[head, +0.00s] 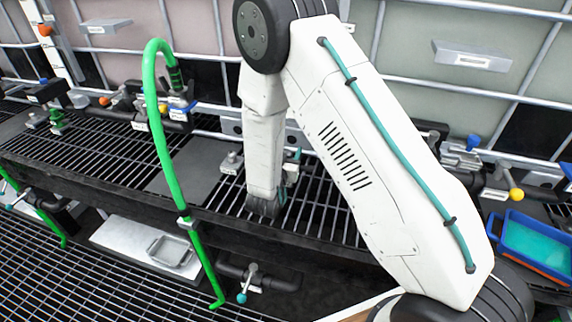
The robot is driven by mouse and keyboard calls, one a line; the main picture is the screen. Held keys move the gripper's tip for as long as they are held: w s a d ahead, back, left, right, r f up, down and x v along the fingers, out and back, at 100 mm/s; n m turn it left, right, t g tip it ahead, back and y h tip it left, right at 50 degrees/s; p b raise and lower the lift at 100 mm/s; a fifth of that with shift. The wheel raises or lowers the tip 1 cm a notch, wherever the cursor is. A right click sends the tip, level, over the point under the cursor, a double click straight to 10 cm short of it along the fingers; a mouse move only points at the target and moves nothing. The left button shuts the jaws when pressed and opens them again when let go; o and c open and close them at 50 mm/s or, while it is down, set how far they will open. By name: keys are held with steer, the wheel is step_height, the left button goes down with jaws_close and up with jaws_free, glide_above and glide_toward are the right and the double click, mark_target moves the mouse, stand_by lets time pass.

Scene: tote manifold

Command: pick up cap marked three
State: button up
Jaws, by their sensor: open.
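I cannot pick out the cap marked three, as the small labels are too small to read. A small grey fitting (232,161) with a pale tag stands on the grated shelf (330,212), just left of my forearm. It may be a cap, but I cannot tell. My forearm hangs down to the shelf at the middle of the view, with a dark wrist end low over the grating. My gripper's fingers are not visible; the forearm and wrist seem to hide them. Whatever lies directly behind the forearm is hidden too.
A green hose (163,140) rises in an arch left of my arm. Valves with orange and blue handles (180,108) line the back of the shelf. A blue tray (536,245) sits at the right. A grey plate (190,165) covers some grating. Large caged totes stand behind.

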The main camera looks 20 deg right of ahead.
steer(key=shift+w+d, duration=0.15)
steer(key=shift+w, duration=0.1)
steer(key=c, duration=1.1)
steer(key=shift+c, duration=0.2)
steer(key=shift+r, duration=0.15)
step_height(320, 180, up, 28)
